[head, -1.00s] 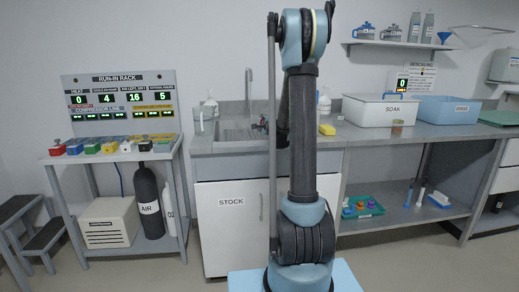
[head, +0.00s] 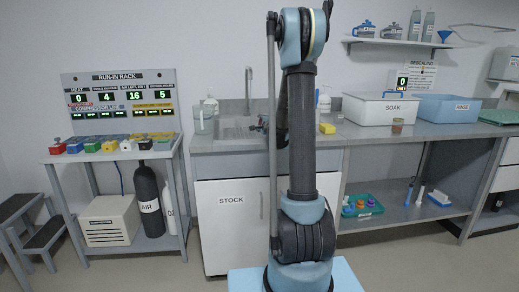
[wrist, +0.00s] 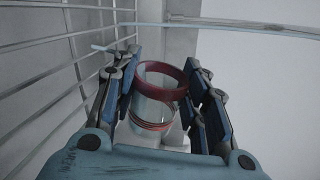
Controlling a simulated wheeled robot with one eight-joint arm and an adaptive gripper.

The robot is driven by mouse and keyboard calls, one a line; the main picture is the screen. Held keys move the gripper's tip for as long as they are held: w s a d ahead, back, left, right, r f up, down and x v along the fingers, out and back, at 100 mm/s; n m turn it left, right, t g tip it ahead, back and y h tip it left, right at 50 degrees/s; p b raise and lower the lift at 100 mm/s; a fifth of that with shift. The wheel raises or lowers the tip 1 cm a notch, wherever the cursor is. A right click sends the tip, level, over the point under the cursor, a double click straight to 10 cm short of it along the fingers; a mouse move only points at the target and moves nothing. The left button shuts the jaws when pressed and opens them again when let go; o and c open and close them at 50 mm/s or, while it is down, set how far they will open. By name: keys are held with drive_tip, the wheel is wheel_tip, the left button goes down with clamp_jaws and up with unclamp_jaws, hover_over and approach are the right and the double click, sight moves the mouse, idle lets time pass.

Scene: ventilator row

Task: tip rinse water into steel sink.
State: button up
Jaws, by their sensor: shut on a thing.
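My gripper (wrist: 160,72) is shut on a clear cup-like vessel (wrist: 150,107) with a dark red rim and thin red bands, its fingers on both sides of it. Whether it holds water cannot be made out. In the head view, the steel sink (head: 238,133) is set into the counter beneath a tall tap (head: 249,88). My gripper (head: 261,125) shows there as a small dark shape at the sink's right side, partly hidden behind my arm. The held vessel cannot be made out clearly in that view.
A clear jug (head: 202,121) stands left of the sink. A yellow sponge (head: 327,128), a brownish cup (head: 397,126), a white SOAK tub (head: 381,110) and a blue RINSE tub (head: 448,109) stand to the right. Wire bars (wrist: 45,95) run along the left of the wrist view.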

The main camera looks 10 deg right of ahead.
drive_tip(key=shift+a+f+n, duration=0.2)
drive_tip(key=shift+a+n, duration=0.05)
drive_tip(key=shift+n, duration=0.05)
drive_tip(key=shift+a+r+n+p, duration=0.1)
drive_tip(key=shift+a+n+p, duration=0.2)
drive_tip(key=shift+n, duration=0.5)
idle(1.1)
drive_tip(key=shift+r+h, duration=0.3)
idle(0.3)
